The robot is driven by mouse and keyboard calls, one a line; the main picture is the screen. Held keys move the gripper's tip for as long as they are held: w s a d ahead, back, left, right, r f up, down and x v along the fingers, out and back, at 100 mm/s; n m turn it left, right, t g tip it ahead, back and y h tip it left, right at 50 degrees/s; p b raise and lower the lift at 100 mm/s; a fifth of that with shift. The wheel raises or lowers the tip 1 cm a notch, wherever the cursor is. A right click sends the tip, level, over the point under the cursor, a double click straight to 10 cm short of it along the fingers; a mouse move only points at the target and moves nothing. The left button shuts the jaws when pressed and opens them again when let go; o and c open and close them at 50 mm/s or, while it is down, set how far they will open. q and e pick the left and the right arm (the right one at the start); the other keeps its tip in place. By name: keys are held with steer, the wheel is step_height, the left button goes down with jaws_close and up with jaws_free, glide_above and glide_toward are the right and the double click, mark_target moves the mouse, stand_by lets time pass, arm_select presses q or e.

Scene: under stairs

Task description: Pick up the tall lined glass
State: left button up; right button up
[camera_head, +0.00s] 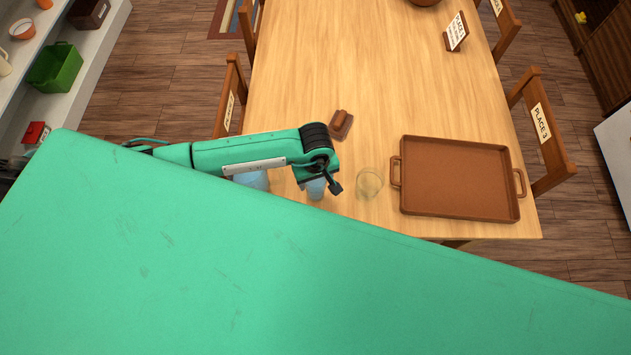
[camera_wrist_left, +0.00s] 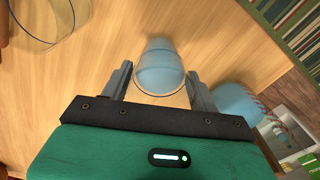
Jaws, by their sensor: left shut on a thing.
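A light blue see-through glass (camera_wrist_left: 160,66) stands between the two fingers of my left gripper (camera_wrist_left: 160,88) in the left wrist view, with a faint line around it. The head view shows part of this glass (camera_head: 316,190) under my left gripper (camera_head: 318,180), near the table's front edge. The gripper is shut on it. I cannot tell whether its base touches the table. A second light blue vessel (camera_wrist_left: 236,102) is just right of the gripper in the wrist view; my arm partly hides it in the head view (camera_head: 255,181). My right gripper is out of view.
A clear round glass (camera_head: 370,183) stands close to the right of the gripper, beside a brown tray (camera_head: 460,180) with handles. A small brown block on a base (camera_head: 341,123) lies behind. The table's middle (camera_head: 365,60) is clear. Chairs (camera_head: 545,135) line the sides.

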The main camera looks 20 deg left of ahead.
arm_select(q)
steer(key=shift+r, duration=0.25)
step_height(320, 180, up, 20)
steer(key=b, duration=0.6)
steer(key=shift+f, duration=0.25)
stand_by(0.5)
